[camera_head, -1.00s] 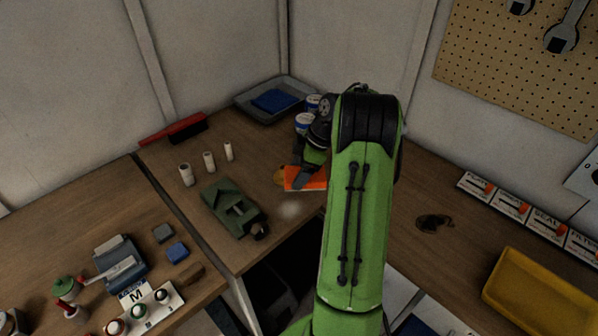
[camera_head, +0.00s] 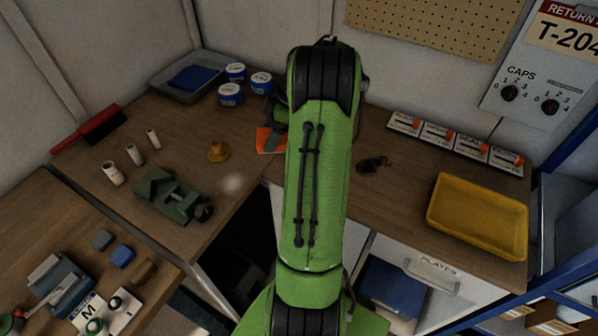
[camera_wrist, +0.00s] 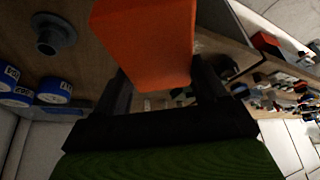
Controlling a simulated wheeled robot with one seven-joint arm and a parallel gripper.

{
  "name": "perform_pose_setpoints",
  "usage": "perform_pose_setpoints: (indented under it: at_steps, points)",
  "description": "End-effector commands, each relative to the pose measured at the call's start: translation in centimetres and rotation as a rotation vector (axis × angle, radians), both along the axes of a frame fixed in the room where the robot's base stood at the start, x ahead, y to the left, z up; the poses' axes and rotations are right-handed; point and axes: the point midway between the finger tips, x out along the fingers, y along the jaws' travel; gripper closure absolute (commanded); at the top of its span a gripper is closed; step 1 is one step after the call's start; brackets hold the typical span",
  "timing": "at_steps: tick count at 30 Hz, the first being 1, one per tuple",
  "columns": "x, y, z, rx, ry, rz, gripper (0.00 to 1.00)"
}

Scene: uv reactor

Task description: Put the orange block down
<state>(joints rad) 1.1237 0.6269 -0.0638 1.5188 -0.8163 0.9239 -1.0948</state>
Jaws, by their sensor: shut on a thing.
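The orange block (camera_head: 268,140) shows in the head view just left of my green arm, over the wooden bench near its inner corner. In the wrist view the orange block (camera_wrist: 150,40) fills the upper middle, between the two dark fingers of my gripper (camera_wrist: 165,88). My gripper is shut on it. In the head view my arm hides most of the gripper (camera_head: 277,125) and the right part of the block. I cannot tell whether the block touches the bench.
Several blue-and-white tins (camera_head: 235,73) stand behind. A yellow tray (camera_head: 478,218) lies on the right.

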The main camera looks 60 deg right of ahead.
Motion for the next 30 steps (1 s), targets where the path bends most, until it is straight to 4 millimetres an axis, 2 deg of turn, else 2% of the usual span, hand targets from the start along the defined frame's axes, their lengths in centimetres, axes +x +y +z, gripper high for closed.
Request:
perform_pose_setpoints:
  at_steps: [1,3,7,12,17,22,24,30]
  points:
    - [-1.9,-1.3,-0.2,-0.001,-0.003,-0.058,0.77]
    - [-4.0,-2.5,-0.1,0.002,-0.006,-0.119,0.77]
    - [-5.9,-3.4,-0.2,0.005,-0.007,-0.176,0.77]
    - [-6.0,-3.4,-3.7,0.008,-0.006,-0.181,0.77]
    - [-6.1,-3.5,-5.8,0.008,-0.005,-0.181,0.77]
    - [-6.0,-3.4,-9.3,0.008,-0.005,-0.181,0.77]
    - [-6.0,-3.5,-9.8,0.004,-0.006,-0.179,0.77]
    - [-6.0,-3.5,-9.6,0.003,-0.007,-0.18,0.77]
